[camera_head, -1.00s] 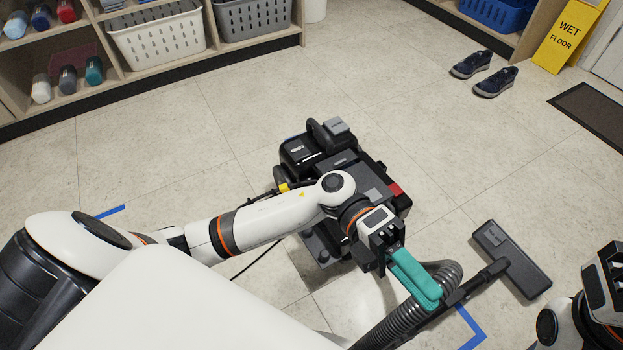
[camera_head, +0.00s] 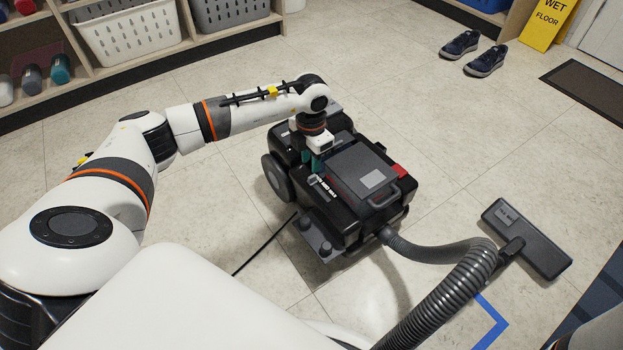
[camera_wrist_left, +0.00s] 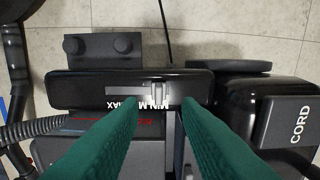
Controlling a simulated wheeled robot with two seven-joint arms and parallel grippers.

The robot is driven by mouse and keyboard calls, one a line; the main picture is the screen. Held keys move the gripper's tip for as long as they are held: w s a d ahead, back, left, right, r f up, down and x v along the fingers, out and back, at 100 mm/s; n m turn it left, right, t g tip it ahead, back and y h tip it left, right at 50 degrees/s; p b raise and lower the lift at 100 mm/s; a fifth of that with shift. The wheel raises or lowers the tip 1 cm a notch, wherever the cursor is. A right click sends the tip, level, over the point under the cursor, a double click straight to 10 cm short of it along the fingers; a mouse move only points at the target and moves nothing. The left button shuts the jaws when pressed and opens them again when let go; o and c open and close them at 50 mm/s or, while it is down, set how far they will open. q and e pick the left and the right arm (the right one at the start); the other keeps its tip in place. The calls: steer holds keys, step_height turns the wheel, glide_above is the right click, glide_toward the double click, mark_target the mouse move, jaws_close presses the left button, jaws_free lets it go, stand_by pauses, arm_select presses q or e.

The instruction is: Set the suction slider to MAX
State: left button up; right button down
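The black vacuum cleaner (camera_head: 345,205) stands on the floor in the head view, with a hose from its front. In the left wrist view, its suction panel carries a horizontal slot with a light grey slider knob (camera_wrist_left: 157,90). The MIN, MED, MAX lettering (camera_wrist_left: 140,104) is upside down there, MIN at right and MAX at left, partly covered by a finger. The knob is near the MIN end. My left gripper (camera_head: 315,168) is over the panel, its teal fingers (camera_wrist_left: 160,103) open and apart either side of the knob. Contact cannot be told. My right gripper is out of view.
The ribbed hose (camera_head: 450,275) curves right toward the floor head (camera_head: 525,238). A CORD button (camera_wrist_left: 298,126) lies right of the panel in the wrist view. Shelves with baskets (camera_head: 130,35) stand at the back left. Shoes (camera_head: 473,52) and a yellow sign (camera_head: 547,22) are farther off.

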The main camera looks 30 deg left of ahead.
mark_target(312, 176)
arm_select(q)
steer(key=f, duration=0.1)
steer(key=f+b, duration=0.1)
steer(key=f, duration=0.1)
steer(key=s+f+b, duration=0.1)
steer(key=shift+d+f, duration=0.2)
steer(key=shift+f, duration=0.15)
steer(key=shift+w+f, duration=0.45)
steer(key=shift+w+a, duration=0.1)
steer(key=shift+w, duration=0.35)
steer(key=shift+s, duration=0.15)
jaws_close()
steer(key=shift+s, duration=0.1)
